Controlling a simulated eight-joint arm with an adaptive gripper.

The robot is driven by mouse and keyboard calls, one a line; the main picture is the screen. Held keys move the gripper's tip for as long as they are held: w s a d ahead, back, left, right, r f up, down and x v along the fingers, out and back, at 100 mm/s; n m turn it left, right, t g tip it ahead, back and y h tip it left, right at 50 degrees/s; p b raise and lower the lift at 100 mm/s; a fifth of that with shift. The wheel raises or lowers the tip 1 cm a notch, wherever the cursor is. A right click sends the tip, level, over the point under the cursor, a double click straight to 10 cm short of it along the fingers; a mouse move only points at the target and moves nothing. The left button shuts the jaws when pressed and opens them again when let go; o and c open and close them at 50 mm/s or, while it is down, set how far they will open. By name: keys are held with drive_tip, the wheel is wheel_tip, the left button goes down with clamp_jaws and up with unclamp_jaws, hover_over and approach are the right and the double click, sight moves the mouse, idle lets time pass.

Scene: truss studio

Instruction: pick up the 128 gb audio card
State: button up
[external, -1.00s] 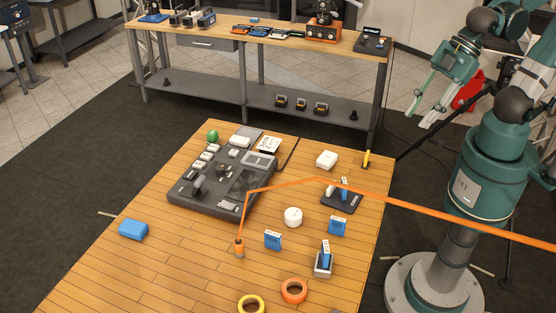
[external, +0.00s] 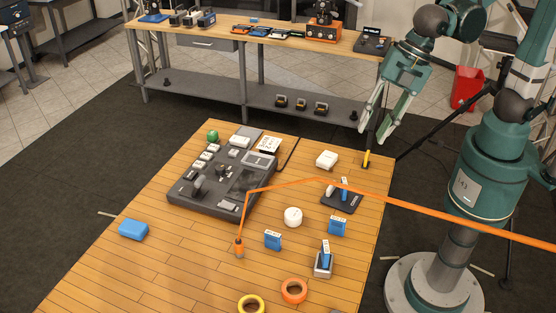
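Several small blue cards with white labels are in the external view; the labels are too small to read, so I cannot tell which is the 128 gb audio card. One blue card (external: 272,241) and another blue card (external: 337,227) stand upright on the wooden floor. A third blue card (external: 326,252) stands in a small grey holder (external: 323,270). A fourth blue card (external: 344,186) is on a black tray (external: 342,204). My gripper (external: 373,138) is open and empty, above the platform's back right edge, apart from all the cards.
A grey mixer console (external: 210,200) stands at the left.

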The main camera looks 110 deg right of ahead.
drive_tip(key=w+f+n+g, duration=0.1)
drive_tip(key=w+f+n, duration=0.3)
drive_tip(key=w, duration=0.4)
drive_tip(key=w+f+n+g, duration=0.1)
drive_tip(key=w+f+n, duration=0.25)
drive_tip(key=w, duration=0.35)
drive_tip(key=n+g, duration=0.1)
drive_tip(key=n, duration=0.6)
hover_over(274, 234)
drive_tip(key=shift+h, duration=0.4)
drive_tip(key=f, duration=1)
drive_tip(key=a+f, duration=0.1)
drive_tip(key=f, duration=0.5)
drive_tip(key=shift+s, duration=0.4)
drive_tip(key=shift+w+f+n, duration=0.25)
drive_tip(key=shift+f, duration=0.2)
drive_tip(key=shift+f, duration=0.1)
drive_tip(key=shift+w+d+f+p, duration=0.1)
drive_tip(key=shift+f+p, duration=0.05)
drive_tip(key=shift+f, duration=0.45)
drive_tip(key=shift+d+f+p, duration=0.1)
drive_tip(key=shift+f+p, duration=0.05)
drive_tip(key=shift+f, duration=0.4)
drive_tip(key=shift+f, duration=0.15)
drive_tip(key=shift+w+d+f+p, duration=0.1)
drive_tip(key=shift+d+f+p, duration=0.15)
drive_tip(key=shift+f, duration=0.95)
drive_tip(key=shift+w+d+f+p, duration=0.1)
drive_tip(key=shift+d+f, duration=0.15)
drive_tip(key=shift+f, duration=0.95)
